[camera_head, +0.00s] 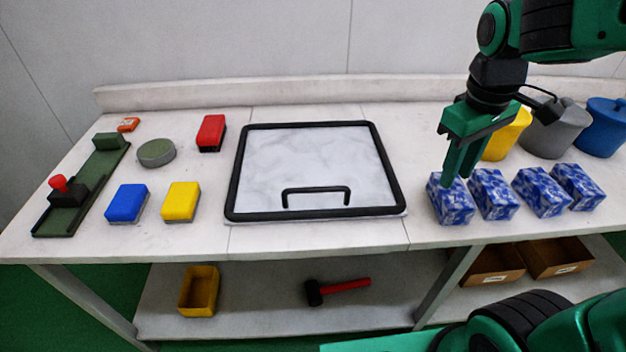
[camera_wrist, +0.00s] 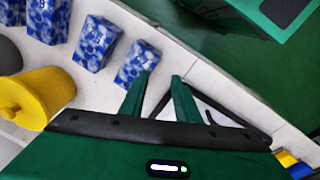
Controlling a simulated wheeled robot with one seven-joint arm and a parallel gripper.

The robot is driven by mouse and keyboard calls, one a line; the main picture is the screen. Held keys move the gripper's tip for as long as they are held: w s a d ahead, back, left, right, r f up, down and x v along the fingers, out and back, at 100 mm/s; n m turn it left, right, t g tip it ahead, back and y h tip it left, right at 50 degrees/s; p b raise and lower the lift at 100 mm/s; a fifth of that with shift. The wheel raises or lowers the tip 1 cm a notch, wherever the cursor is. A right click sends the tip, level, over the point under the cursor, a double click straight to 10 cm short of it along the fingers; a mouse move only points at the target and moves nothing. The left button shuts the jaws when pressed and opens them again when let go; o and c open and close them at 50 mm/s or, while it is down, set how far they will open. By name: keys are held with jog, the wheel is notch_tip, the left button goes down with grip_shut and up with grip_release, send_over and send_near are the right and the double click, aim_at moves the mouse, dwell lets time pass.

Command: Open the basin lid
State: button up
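The basin lid (camera_head: 315,155) is a white marbled panel in a black frame, lying flat and closed in the middle of the worktop. Its black bar handle (camera_head: 317,189) is at the near side. My green gripper (camera_head: 458,178) is to the right of the lid, apart from it, above or near the leftmost blue-and-white block (camera_head: 452,206). In the wrist view my gripper (camera_wrist: 160,84) shows two fingers apart with nothing between them. A part of the lid (camera_wrist: 205,112) shows beyond the fingers there; most of it is hidden by my gripper.
Several blue-and-white blocks (camera_head: 541,191) stand right of the lid. Yellow (camera_head: 505,140), grey (camera_head: 553,135) and blue (camera_head: 600,132) pots stand behind them. A red block (camera_head: 211,132), blue block (camera_head: 127,202) and yellow block (camera_head: 181,201) lie left. A hammer (camera_head: 335,289) lies on the lower shelf.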

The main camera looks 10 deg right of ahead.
jog(key=w+a+r+n, duration=0.1)
jog(key=w+a+n, duration=0.15)
jog(key=a, duration=0.25)
jog(key=w+a+r+n, duration=0.1)
jog(key=w+a+n, duration=0.1)
jog(key=a+n, duration=0.3)
jog(key=n+t+y, duration=0.1)
jog(key=n, duration=0.5)
send_near(315, 188)
jog(key=f, duration=0.5)
jog(key=w+f, duration=0.1)
jog(key=f, duration=0.1)
jog(key=shift+f, duration=0.35)
jog(key=shift+c, duration=0.2)
jog(key=shift+w, duration=0.1)
grip_shut()
